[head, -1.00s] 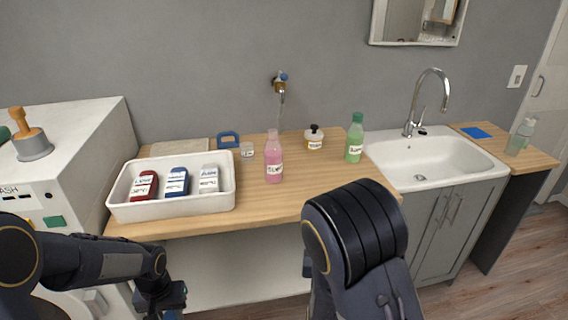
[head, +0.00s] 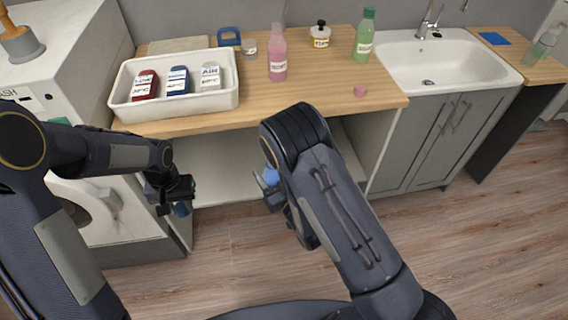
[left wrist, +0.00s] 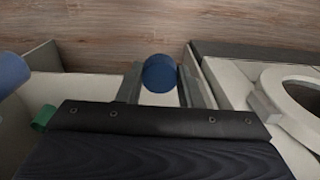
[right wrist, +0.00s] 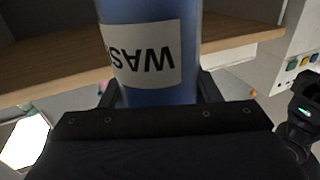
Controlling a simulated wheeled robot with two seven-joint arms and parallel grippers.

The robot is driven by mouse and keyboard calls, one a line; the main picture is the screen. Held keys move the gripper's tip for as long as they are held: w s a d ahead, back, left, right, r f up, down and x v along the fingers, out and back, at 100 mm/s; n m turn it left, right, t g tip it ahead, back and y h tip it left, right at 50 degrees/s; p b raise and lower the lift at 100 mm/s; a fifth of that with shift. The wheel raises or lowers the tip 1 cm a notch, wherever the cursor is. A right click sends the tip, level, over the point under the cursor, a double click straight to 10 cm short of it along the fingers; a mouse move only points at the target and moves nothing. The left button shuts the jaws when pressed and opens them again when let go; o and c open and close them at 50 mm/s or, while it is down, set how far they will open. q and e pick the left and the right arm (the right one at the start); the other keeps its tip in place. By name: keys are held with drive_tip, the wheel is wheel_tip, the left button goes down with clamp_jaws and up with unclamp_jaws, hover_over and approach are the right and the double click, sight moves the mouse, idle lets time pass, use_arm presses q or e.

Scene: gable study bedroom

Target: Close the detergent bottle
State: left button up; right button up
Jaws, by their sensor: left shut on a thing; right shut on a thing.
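My left gripper (head: 180,196) is shut on a dark blue round cap (left wrist: 160,73), held between its fingertips in the left wrist view. The cap also shows below the fingers in the head view (head: 181,209). My right gripper (head: 270,193) is shut on a blue detergent bottle (right wrist: 150,85), whose white label reads "WAS…" upside down in the right wrist view. The bottle's upper part shows in the head view (head: 271,175); my right arm hides the rest. The bottle's mouth cannot be made out. Cap and bottle are apart, in front of the counter.
The wooden counter (head: 330,75) carries a white tray (head: 180,113) with several labelled containers, a pink bottle (head: 278,60), a green bottle (head: 364,38), a small jar (head: 320,37) and a pink cap (head: 360,90). A white machine (head: 75,50) stands left.

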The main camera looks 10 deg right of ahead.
idle(0.4)
use_arm(q)
drive_tip(key=w+d+r+m, duration=0.2)
drive_tip(key=w+d+r, duration=0.15)
drive_tip(key=d, duration=0.25)
drive_tip(key=w+d+r+m, duration=0.2)
drive_tip(key=d+r, duration=0.2)
drive_tip(key=d, duration=0.2)
wheel_tip(320, 180, up, 10)
drive_tip(key=m, duration=0.4)
hover_over(274, 179)
drive_tip(key=w, duration=0.3)
drive_tip(key=shift+s+r, duration=0.1)
drive_tip(key=shift+s, duration=0.1)
drive_tip(key=shift+f, duration=2.05)
drive_tip(key=shift+s+a, duration=0.1)
drive_tip(key=shift+f, duration=0.85)
drive_tip(key=shift+f, duration=0.55)
